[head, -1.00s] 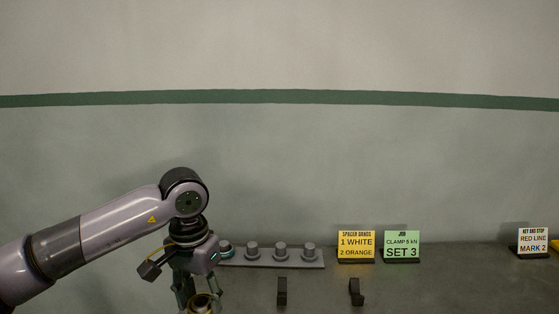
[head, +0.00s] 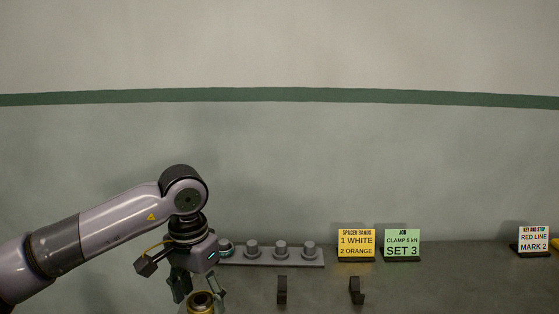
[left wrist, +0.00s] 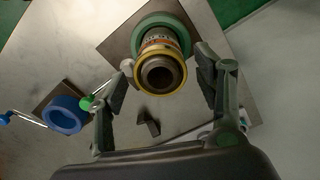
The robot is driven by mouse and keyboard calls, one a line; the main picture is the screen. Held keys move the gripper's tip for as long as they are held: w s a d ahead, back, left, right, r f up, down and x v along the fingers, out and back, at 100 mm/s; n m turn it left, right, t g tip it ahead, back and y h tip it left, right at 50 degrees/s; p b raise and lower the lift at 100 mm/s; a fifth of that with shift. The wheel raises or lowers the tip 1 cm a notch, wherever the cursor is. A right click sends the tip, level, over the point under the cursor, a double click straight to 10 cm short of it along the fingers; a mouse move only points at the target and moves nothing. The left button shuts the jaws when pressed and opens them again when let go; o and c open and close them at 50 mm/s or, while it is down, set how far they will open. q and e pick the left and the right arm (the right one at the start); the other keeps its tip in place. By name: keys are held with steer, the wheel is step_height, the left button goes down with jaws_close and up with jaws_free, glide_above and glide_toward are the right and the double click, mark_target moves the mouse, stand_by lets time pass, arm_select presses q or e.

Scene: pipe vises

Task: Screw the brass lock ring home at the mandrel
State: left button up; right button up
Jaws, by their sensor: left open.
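The brass lock ring (head: 201,309) shows at the bottom edge of the head view, below my left gripper (head: 199,291). In the left wrist view the brass ring (left wrist: 160,94) sits around the dark hollow end of the mandrel (left wrist: 160,74). Printed bands and a green collar (left wrist: 139,29) show behind it. My left gripper (left wrist: 170,72) is open, with one finger on each side of the ring. The right finger stands clear of it; the left fingertip is close to it, and I cannot tell whether it touches. How far the ring is threaded is hidden. My right gripper is not in view.
A blue ring-shaped part (left wrist: 66,115) with levers stands left of the mandrel in the wrist view. A grey rack with several pegs (head: 281,262) stands behind my gripper. Yellow (head: 356,244) and green (head: 402,244) signs stand right of it. Two dark brackets (head: 282,290) (head: 356,291) stand in front.

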arm_select(q)
steer(key=n, duration=0.3)
steer(key=shift+n+b, duration=0.35)
steer(key=shift+n, duration=0.05)
steer(key=n, duration=0.7)
steer(key=shift+d+n+b, duration=0.1)
steer(key=shift+n+b, duration=0.3)
steer(key=n, duration=0.3)
steer(key=shift+n, duration=0.3)
steer(key=n, duration=0.6)
steer(key=shift+w+n+b, duration=0.1)
steer(key=shift+n+b, duration=0.2)
steer(key=shift+b, duration=0.05)
steer(key=n, duration=0.6)
